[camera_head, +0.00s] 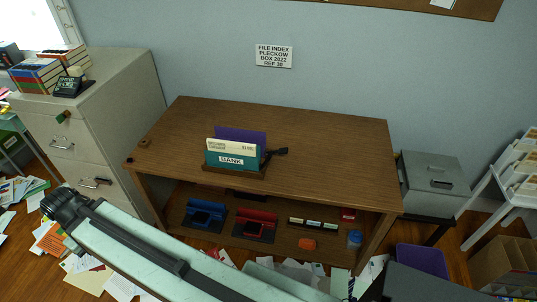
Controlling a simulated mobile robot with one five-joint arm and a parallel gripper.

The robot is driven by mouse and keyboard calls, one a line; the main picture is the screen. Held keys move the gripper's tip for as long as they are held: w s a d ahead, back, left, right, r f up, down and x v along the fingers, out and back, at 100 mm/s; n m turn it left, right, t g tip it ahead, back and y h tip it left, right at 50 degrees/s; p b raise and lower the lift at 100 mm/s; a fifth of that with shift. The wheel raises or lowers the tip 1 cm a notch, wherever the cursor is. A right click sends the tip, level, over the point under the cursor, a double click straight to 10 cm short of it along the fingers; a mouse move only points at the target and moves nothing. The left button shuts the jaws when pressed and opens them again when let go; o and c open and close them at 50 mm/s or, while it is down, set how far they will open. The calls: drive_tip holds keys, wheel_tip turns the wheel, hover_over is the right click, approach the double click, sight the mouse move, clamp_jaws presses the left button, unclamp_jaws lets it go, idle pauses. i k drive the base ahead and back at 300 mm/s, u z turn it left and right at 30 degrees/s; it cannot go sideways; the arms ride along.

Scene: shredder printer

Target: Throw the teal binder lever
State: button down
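A teal binder (222,159) labelled BANK stands upright at the front of a small brown rack on the wooden desk. A cream file and a purple file (241,135) stand behind it. A black lever-like piece (277,153) sticks out on the rack's right side; I cannot tell which binder it belongs to. My pale arm crosses the lower left, well in front of the desk, and ends in a black ribbed part (66,205). No fingertips can be made out there. Nothing of mine touches the binder.
The desk top (330,150) is mostly clear around the rack. Its lower shelf holds a blue punch (204,215), a red punch (255,224) and small items. A filing cabinet (105,110) stands left, a grey box (433,180) right. Papers litter the floor.

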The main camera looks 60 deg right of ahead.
sight(270, 156)
drive_tip(key=k, duration=1.05)
drive_tip(key=z, duration=0.7)
drive_tip(key=i, duration=1)
drive_tip(key=u, duration=0.1)
